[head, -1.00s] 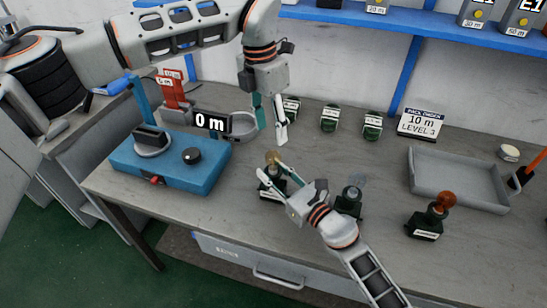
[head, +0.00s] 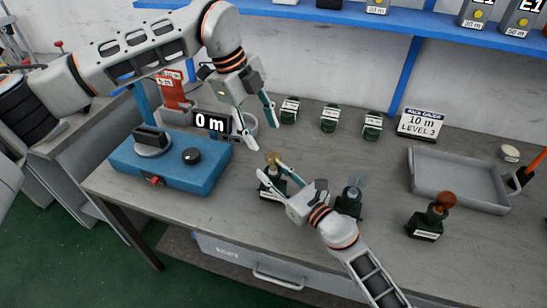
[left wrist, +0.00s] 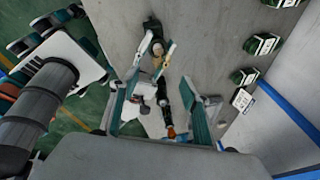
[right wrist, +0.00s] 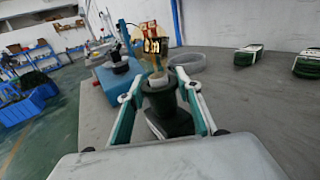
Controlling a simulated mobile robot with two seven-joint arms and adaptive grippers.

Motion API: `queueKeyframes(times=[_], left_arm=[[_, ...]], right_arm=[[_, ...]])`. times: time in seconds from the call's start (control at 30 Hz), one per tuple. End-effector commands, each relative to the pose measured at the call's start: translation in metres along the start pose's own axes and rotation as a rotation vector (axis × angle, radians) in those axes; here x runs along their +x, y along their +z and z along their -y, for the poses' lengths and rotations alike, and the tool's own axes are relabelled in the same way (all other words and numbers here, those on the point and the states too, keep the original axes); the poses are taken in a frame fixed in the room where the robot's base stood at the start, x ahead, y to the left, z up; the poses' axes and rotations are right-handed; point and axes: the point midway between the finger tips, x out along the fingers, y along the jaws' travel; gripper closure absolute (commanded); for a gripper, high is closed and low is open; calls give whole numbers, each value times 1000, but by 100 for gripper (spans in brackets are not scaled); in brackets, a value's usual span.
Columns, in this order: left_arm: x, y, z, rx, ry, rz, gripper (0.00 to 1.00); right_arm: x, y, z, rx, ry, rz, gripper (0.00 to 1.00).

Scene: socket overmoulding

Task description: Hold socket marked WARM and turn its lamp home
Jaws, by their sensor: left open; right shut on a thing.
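A dark socket (head: 270,190) with a pale label stands on the bench, and an amber, clear-glass lamp (head: 272,157) sits upright in its top. I cannot read the label. My right gripper (head: 271,176) is shut on this socket; the right wrist view shows the fingers on both sides of the socket (right wrist: 160,101) below the lamp (right wrist: 151,44). My left gripper (head: 259,125) is open and empty, above and slightly left of the lamp, apart from it. The left wrist view also shows the lamp (left wrist: 158,62). How deep the lamp sits is unclear.
A dark socket with a grey lamp (head: 350,199) and one with a red-brown lamp (head: 428,220) stand to the right. A blue device (head: 172,170) with a 0 m display (head: 210,122) is at left. Three small green-black items stand behind. A grey tray (head: 458,199) is right.

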Motion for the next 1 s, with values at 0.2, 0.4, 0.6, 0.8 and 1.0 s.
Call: queueKeyframes(times=[0.2, 0.4, 0.6, 0.8, 1.0], left_arm=[[-3, 6, -4, -381, -33, -29, 53], [-6, 10, -7, -661, -51, -55, 53], [-8, 11, -8, -797, -60, -70, 53], [7, 11, -7, -820, -57, -73, 53], [43, 9, -4, -819, -56, -73, 53]], right_arm=[[0, -1, 0, 0, 0, -1, 90], [0, -1, 0, 0, 0, -1, 90], [0, -1, 0, 0, 0, -1, 90], [0, -1, 0, 0, 0, -1, 90], [0, -1, 0, 0, 0, -1, 90]])
